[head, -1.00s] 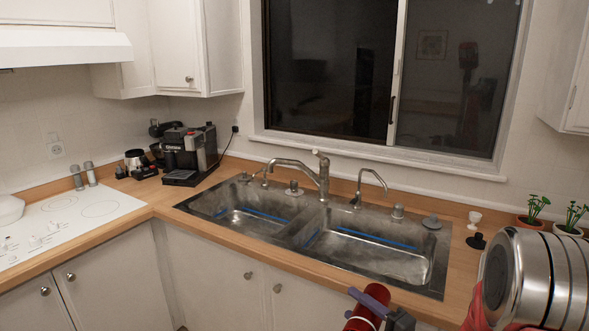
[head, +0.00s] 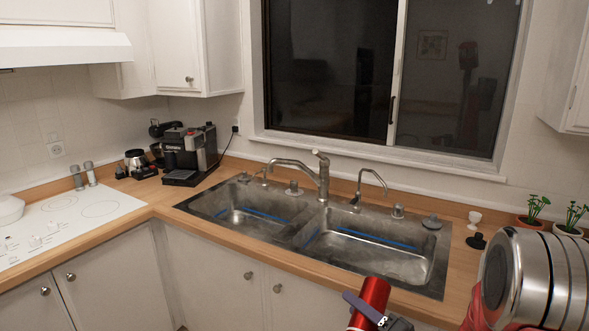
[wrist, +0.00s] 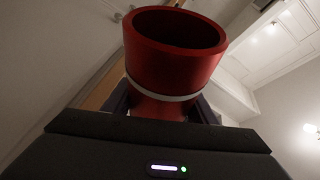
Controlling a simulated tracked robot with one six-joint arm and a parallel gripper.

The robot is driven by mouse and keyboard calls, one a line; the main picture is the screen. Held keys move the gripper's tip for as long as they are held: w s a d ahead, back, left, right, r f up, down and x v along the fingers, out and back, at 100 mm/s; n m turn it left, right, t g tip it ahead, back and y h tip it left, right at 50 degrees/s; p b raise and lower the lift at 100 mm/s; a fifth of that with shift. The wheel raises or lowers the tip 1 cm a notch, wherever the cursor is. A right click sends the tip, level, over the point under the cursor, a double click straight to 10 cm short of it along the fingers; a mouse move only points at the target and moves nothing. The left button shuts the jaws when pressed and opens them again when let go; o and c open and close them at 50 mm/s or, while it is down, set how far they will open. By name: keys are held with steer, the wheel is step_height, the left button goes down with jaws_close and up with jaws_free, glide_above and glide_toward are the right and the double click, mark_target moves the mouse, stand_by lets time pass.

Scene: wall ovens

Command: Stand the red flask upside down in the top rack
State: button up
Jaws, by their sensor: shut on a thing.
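The red flask (head: 374,294) is at the bottom edge of the head view, in front of the sink counter, standing slightly tilted. My gripper (head: 366,308) is shut around it, with one purple-grey finger across its side. In the wrist view the flask (wrist: 172,62) shows a wide, dark round opening at its near end and a pale band lower down. My gripper's fingers (wrist: 163,103) hold it from both sides below that band. The flask's other end is hidden in the wrist view. No rack can be made out in either view.
A double steel sink (head: 320,232) with taps is set in the wooden counter (head: 462,270). A coffee machine (head: 188,153) stands at the back left beside a white hob (head: 70,215). Small potted plants (head: 535,210) stand at the right. Closed white cupboards (head: 215,270) lie below the counter.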

steer(key=shift+n, duration=1.7)
steer(key=n, duration=0.8)
steer(key=shift+n, duration=0.4)
step_height(320, 180, down, 12)
steer(key=s+n+g+y, duration=0.2)
steer(key=n+g+y, duration=0.1)
steer(key=shift+s+f+n+g+y, duration=0.25)
steer(key=shift+n+g+y, duration=0.05)
steer(key=shift+n+g, duration=0.1)
stand_by(1.7)
